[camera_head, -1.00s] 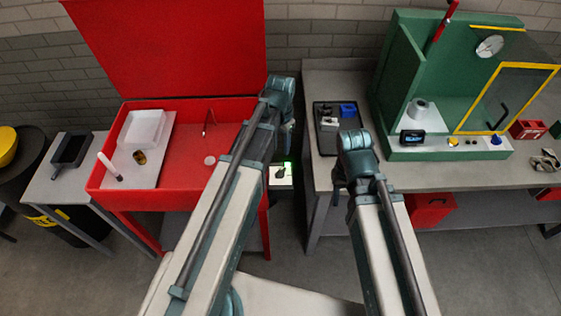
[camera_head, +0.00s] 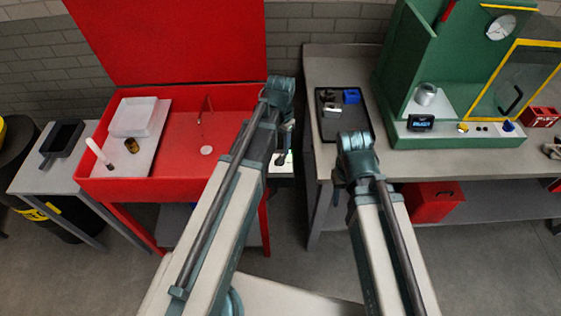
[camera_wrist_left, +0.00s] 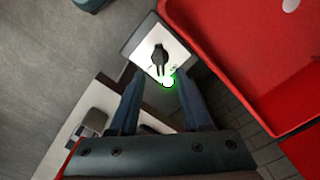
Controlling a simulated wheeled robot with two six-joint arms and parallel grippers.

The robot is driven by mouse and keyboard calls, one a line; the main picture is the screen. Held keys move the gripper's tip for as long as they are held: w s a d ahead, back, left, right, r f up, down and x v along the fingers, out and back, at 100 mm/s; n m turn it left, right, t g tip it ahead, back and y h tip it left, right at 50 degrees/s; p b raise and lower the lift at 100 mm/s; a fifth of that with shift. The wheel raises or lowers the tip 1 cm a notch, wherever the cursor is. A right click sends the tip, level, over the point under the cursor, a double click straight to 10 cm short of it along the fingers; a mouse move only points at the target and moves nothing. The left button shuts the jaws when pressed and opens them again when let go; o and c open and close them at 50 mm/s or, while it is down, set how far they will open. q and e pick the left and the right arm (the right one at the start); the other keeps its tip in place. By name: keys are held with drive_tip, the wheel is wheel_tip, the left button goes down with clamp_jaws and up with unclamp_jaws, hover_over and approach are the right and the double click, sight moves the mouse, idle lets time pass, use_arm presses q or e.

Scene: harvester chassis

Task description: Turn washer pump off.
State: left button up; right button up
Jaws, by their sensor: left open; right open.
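The pump switch is a black rotary knob (camera_wrist_left: 158,58) on a white panel (camera_wrist_left: 140,48), with a lit green lamp (camera_wrist_left: 168,82) beside it in the left wrist view. In the head view the panel (camera_head: 285,168) is partly hidden behind my left gripper (camera_head: 285,140), beside the red washer (camera_head: 182,184). My left gripper also shows in the left wrist view (camera_wrist_left: 160,88); its fingers are open and empty. The knob lies just beyond the fingertips, roughly in line with the gap. My right gripper (camera_head: 338,190) is open and empty, in front of the workbench's left end.
The washer's raised red lid (camera_head: 165,40) stands behind its basin. The grey workbench (camera_head: 350,160) to the right carries a dark tray (camera_head: 328,128) and a green machine (camera_head: 400,60). A small side table (camera_head: 50,178) stands left.

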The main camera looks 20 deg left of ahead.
sight(280, 157)
use_arm(q)
wheel_tip(280, 157, down, 6)
drive_tip(key=b, duration=0.5)
clamp_jaws()
